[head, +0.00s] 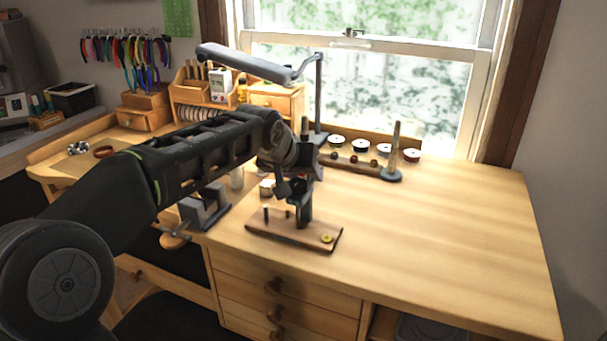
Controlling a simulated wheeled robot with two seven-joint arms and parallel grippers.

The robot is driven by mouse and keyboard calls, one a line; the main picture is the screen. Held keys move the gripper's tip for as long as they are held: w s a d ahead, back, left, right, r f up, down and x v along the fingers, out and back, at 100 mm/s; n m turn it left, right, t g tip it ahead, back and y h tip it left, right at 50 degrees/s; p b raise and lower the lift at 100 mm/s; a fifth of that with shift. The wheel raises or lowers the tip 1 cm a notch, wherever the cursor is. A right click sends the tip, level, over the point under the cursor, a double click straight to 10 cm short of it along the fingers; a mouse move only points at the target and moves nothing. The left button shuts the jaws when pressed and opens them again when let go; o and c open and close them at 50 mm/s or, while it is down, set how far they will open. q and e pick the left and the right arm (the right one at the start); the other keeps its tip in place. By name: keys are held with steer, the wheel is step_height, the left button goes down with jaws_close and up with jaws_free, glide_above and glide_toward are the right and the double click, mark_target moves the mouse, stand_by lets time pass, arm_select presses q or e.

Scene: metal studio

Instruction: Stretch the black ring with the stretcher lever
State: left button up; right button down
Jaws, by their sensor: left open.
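My left arm reaches across the bench from the left. My left gripper (293,193) is open, pointing down over a small wooden board (285,231). A dark upright piece stands at the board's back, close to the fingers; I cannot tell gripper and stand fully apart, or whether they touch. The board also carries short dark pegs (266,213) and a small yellow ring-like piece (327,239) at its right end. I cannot make out the black ring or identify the stretcher lever with certainty. My right gripper is not in view.
Behind stand a dark tapered post (394,152) on a round base, a wooden strip with knobs (350,163) and several round tins (360,146). A grey lamp arm (245,62) hangs above. A vise-like block (205,207) sits left. The bench's right side is clear.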

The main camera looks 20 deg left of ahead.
arm_select(q)
steer(key=v, duration=0.7)
steer(key=shift+s+r, duration=0.25)
steer(key=shift+r, duration=0.05)
